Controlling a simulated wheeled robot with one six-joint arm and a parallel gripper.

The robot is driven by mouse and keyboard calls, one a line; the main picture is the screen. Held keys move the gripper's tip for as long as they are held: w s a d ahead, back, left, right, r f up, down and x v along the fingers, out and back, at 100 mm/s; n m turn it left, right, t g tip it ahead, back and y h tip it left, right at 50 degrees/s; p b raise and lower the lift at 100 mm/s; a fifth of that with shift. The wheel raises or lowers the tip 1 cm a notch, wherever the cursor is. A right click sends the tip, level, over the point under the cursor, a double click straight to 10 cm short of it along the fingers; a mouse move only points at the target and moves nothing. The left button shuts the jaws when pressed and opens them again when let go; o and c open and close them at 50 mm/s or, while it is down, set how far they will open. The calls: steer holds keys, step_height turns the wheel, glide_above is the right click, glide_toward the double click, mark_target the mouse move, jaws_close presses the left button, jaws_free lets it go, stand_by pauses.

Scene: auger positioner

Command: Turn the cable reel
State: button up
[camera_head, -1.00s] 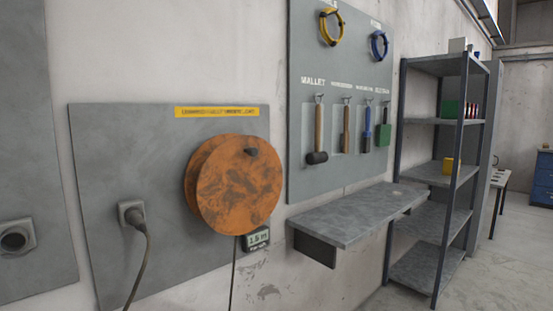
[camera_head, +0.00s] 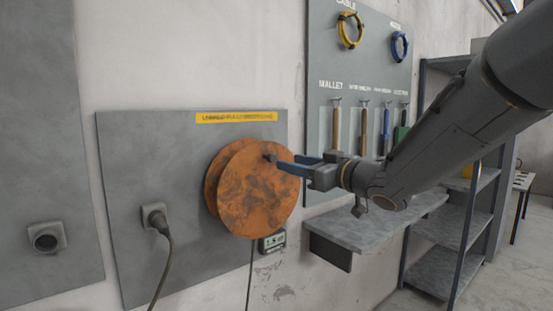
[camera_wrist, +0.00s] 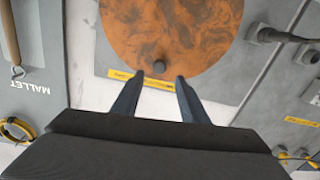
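The cable reel is a rusty orange disc (camera_head: 255,195) on a grey wall panel. It also shows in the wrist view (camera_wrist: 175,35). The fingers (camera_wrist: 159,78) are apart and empty. Whether they touch the knob I cannot tell.
A plugged socket (camera_head: 154,217) with a dark cable is left of the reel. A grey wall shelf (camera_head: 375,232) stands out at right, below a tool board (camera_head: 318,110) with hanging tools. A metal rack (camera_head: 445,268) stands farther right.

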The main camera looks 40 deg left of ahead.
mark_target(274, 158)
steer(key=p+x, duration=0.1)
steer(key=x, duration=0.6)
steer(key=shift+a+p, duration=0.2)
steer(key=shift+p, duration=0.15)
jaws_close()
